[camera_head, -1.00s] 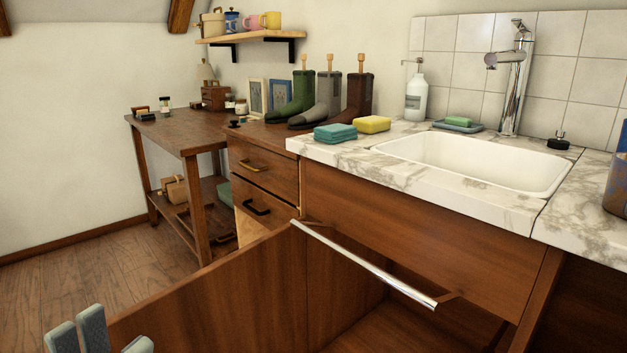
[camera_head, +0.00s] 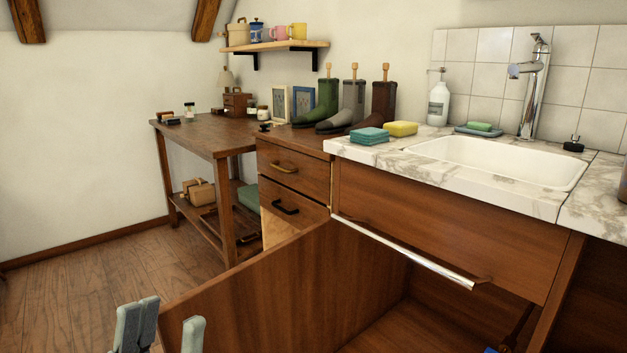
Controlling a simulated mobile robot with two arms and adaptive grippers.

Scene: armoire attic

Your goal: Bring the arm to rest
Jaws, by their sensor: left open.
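My left gripper (camera_head: 165,332) shows at the bottom left of the head view. The rest of the left arm is below the frame. My right gripper is not in view.
The open door juts out from the sink cabinet, whose inside shows at the bottom right. A metal bar (camera_head: 405,252) runs below the marble counter (camera_head: 500,185). A wooden side table (camera_head: 200,140) stands at the left wall. The floor (camera_head: 80,290) at left is clear.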

